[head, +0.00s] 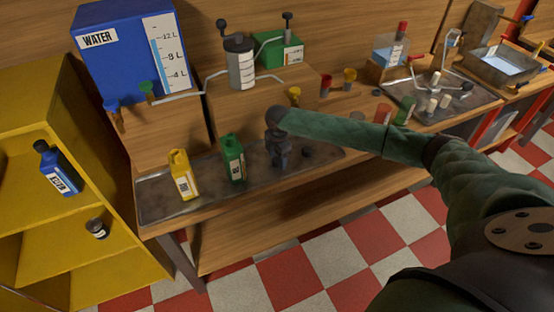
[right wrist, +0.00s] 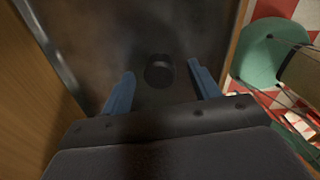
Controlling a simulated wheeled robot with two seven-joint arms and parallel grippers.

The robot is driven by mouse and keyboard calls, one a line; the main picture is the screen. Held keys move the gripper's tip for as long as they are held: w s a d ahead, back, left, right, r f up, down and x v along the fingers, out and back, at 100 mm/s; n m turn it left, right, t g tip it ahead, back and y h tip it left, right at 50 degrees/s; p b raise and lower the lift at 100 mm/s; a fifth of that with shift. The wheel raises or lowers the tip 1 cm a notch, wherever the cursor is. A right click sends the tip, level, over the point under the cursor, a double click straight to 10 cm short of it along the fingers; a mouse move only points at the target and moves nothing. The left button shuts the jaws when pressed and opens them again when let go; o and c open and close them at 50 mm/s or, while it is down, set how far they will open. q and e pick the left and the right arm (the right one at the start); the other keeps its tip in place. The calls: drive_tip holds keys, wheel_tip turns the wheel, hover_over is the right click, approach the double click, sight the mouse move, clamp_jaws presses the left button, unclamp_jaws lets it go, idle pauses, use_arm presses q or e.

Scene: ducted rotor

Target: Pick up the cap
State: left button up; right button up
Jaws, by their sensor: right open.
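The cap is a small dark round piece (right wrist: 160,71) lying on the dark metal tray in the right wrist view. It shows between the two blue fingers, just past their tips, and they do not touch it. In the head view the cap seems to be the small dark piece (head: 306,151) on the tray (head: 208,185), just right of my right gripper. My right gripper (head: 281,164) is open and empty, pointing down above the tray. My left gripper is not in view.
A green bottle (head: 232,158) and a yellow bottle (head: 182,175) stand on the tray left of the gripper. A blue water tank (head: 130,50) and a grinder-like cylinder (head: 240,65) stand behind. A yellow shelf (head: 35,120) is at left. The tray around the cap is clear.

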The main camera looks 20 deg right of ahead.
drive_tip(key=shift+f, duration=0.45)
drive_tip(key=c, duration=1.1)
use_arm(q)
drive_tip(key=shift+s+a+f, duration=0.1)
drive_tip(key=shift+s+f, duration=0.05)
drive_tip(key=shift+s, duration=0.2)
use_arm(e)
drive_tip(key=shift+o, duration=0.2)
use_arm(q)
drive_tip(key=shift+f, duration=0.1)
use_arm(e)
drive_tip(key=shift+r, duration=0.1)
